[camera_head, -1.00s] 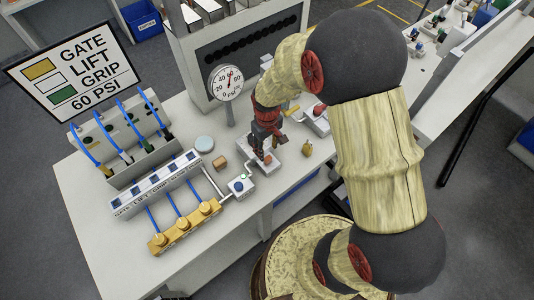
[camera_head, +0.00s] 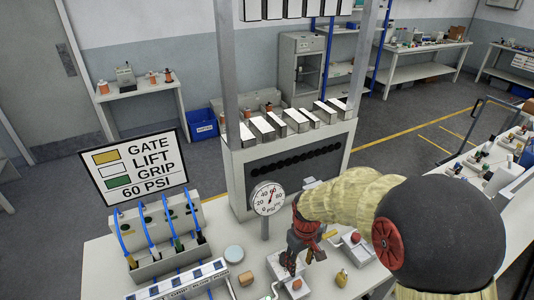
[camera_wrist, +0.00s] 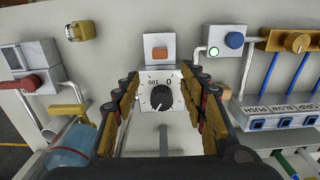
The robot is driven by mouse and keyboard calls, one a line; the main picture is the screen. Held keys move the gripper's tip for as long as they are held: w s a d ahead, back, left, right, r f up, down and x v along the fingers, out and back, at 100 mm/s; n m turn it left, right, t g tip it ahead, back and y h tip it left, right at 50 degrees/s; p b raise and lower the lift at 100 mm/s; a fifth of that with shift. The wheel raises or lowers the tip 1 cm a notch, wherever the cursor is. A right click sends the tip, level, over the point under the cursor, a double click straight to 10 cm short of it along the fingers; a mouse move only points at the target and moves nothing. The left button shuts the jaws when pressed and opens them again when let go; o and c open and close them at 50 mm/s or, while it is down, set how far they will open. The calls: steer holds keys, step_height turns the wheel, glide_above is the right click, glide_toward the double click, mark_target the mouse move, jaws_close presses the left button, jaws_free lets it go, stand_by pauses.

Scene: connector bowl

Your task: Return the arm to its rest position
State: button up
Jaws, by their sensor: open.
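My arm reaches in from the right in the head view, with its pale, wood-like links and dark round joints. My gripper (camera_head: 291,267) points down over the white table, among small control boxes. In the wrist view my gripper (camera_wrist: 163,88) is open, its two jagged fingers spread to the left and right with nothing held. A white plate with a black dial knob (camera_wrist: 162,97) shows between the fingers. A white box with an orange button (camera_wrist: 159,47) lies just beyond it. Whether the fingers touch the plate cannot be told.
A pressure gauge (camera_head: 267,198) on a post stands left of my gripper. A sign (camera_head: 136,165) and a rack with blue tubes (camera_head: 165,243) stand at left. A box with green and blue buttons (camera_wrist: 223,42) lies nearby.

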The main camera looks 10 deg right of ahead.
steer(key=s+r+m+t+b, duration=0.3)
steer(key=s+r+t+b, duration=0.2)
steer(key=s+r+b, duration=0.5)
steer(key=s+r, duration=0.6)
steer(key=shift+s+d+m+t, duration=0.3)
steer(key=shift+s+d, duration=0.1)
stand_by(2.2)
